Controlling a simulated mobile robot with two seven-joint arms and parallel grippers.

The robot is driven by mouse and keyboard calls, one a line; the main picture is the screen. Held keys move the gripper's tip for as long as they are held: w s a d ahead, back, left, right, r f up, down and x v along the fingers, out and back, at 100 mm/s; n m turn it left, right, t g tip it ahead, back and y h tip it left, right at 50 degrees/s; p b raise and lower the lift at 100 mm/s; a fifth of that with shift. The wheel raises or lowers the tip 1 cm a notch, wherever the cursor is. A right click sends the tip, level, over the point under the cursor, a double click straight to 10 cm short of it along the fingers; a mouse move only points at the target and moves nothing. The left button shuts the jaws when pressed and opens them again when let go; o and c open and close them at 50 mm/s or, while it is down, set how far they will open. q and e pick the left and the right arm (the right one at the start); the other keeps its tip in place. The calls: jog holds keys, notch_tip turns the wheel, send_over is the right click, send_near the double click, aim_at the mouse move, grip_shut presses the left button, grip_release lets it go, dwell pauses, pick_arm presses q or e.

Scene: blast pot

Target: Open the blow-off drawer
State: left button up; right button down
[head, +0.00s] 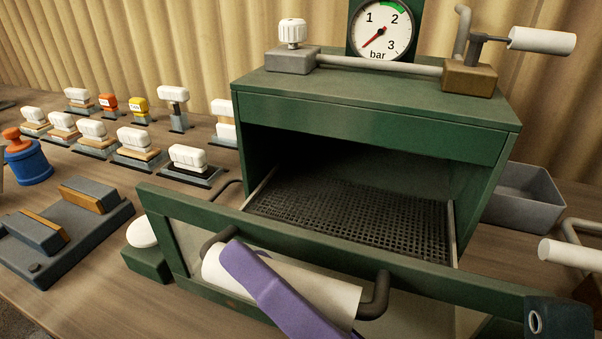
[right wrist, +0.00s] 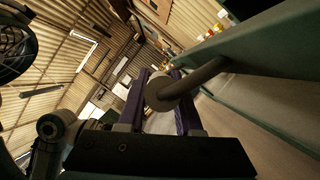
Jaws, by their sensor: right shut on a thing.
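The green blow-off drawer (head: 420,269) stands pulled out of the green cabinet (head: 380,105), with its dark mesh floor (head: 350,218) showing through the gap behind the front. Its white cylindrical handle (head: 330,288) sits on two dark brackets. My right gripper (head: 262,283), with purple fingers, is shut on the handle and lies across its middle. In the right wrist view the handle's end (right wrist: 156,90) sits between the purple fingers. My left gripper is not in view.
A pressure gauge (head: 383,31) and a pipe with a white-gripped lever (head: 542,40) top the cabinet. Several stamps (head: 190,158) stand at left, near a blue pot (head: 27,163) and a dark block fixture (head: 65,230). A grey bin (head: 525,196) stands right of the cabinet.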

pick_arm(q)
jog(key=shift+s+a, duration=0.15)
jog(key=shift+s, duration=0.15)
pick_arm(e)
jog(key=shift+s+a, duration=0.25)
jog(key=shift+s, duration=0.45)
jog(key=c, duration=0.6)
grip_release()
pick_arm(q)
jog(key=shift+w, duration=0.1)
pick_arm(e)
jog(key=shift+d, duration=0.15)
pick_arm(q)
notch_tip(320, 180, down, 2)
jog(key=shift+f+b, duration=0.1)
jog(key=shift+b, duration=0.95)
pick_arm(e)
jog(key=v, duration=0.9)
jog(key=shift+s+d+f, duration=0.15)
jog(key=shift+s+d, duration=0.05)
jog(key=shift+d, duration=0.1)
